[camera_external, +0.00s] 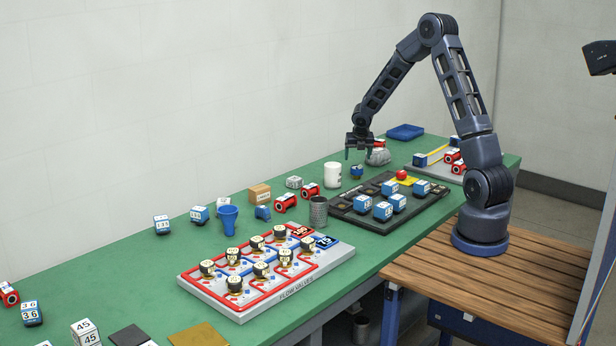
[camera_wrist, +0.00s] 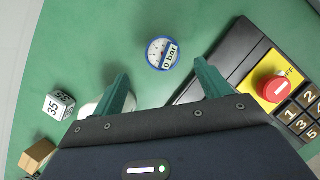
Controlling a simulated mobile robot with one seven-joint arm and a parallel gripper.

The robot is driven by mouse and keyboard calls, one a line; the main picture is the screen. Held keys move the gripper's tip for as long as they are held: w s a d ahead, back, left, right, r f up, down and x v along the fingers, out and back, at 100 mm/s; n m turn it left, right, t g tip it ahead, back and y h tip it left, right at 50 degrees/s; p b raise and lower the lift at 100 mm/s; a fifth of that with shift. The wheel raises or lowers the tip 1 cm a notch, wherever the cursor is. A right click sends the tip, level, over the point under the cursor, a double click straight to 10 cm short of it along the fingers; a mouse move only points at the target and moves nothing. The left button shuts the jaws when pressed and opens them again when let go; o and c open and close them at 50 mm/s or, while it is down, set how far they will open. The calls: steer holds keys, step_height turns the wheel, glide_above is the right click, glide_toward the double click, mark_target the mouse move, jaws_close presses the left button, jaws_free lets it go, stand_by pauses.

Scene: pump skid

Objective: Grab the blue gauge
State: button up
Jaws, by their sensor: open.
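The blue gauge (camera_external: 357,172) stands on the green table, between the white cup and the black keypad panel. In the wrist view the gauge (camera_wrist: 161,53) shows a round white dial with a blue rim and a "0 bar" label. My gripper (camera_external: 358,156) is open and empty, pointing down a little above the gauge. In the wrist view my gripper's two green fingers (camera_wrist: 162,72) are spread, with the gauge just beyond their tips and between them sideways. No finger appears to touch it.
A white cup (camera_external: 332,175) stands left of the gauge, partly behind a finger in the wrist view. A black panel (camera_external: 345,210) with blue blocks, keypad and red button (camera_wrist: 275,88) lies to the right.

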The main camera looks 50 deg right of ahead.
mark_target(357, 167)
steer(key=x, duration=0.8)
steer(key=shift+s+d, duration=0.1)
steer(key=shift+d, duration=0.05)
steer(key=c, duration=1.2)
steer(key=shift+o, duration=0.2)
